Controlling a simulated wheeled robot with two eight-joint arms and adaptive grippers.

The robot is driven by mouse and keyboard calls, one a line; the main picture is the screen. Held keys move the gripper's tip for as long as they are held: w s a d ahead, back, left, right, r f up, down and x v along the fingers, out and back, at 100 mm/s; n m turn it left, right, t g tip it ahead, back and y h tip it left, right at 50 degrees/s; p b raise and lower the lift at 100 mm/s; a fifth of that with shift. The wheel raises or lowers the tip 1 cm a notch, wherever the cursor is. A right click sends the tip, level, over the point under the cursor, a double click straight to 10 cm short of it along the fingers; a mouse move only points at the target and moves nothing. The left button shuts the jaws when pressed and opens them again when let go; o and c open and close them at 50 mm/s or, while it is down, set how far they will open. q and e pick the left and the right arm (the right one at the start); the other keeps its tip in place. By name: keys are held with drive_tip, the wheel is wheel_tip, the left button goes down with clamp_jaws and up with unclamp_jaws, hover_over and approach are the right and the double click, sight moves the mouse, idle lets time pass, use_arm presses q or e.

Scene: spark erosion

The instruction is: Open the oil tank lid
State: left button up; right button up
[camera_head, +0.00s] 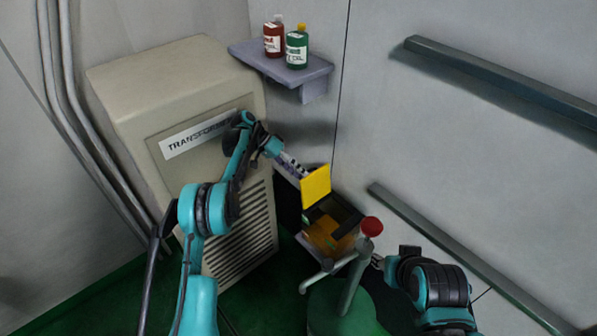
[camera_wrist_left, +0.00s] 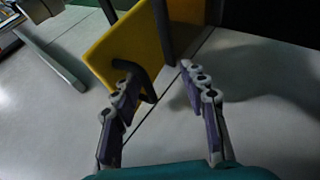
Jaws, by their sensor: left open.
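The yellow oil tank lid (camera_head: 317,187) stands tilted up, nearly upright, above the box-shaped tank (camera_head: 329,232), whose dark upper opening shows below it. In the left wrist view the lid (camera_wrist_left: 105,50) has a dark bent handle (camera_wrist_left: 133,72). My left gripper (camera_head: 296,171) is just left of the raised lid. In the wrist view its fingers (camera_wrist_left: 160,80) are spread apart; the handle lies near the left finger, and I cannot tell whether they touch. My right gripper (camera_head: 378,262) shows only as a small part at the lower right, by the tank.
A beige transformer cabinet (camera_head: 140,90) stands left of the tank. A red bottle (camera_head: 273,40) and a green bottle (camera_head: 297,50) stand on a wall shelf (camera_head: 312,70). A red-knobbed lever (camera_head: 371,227) rises in front of the tank. Wall rails run at right.

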use_arm(q)
drive_tip(key=shift+a, duration=0.15)
drive_tip(key=shift+s+r, duration=0.1)
idle(0.4)
wheel_tip(320, 180, up, 10)
drive_tip(key=shift+d, duration=0.2)
idle(0.5)
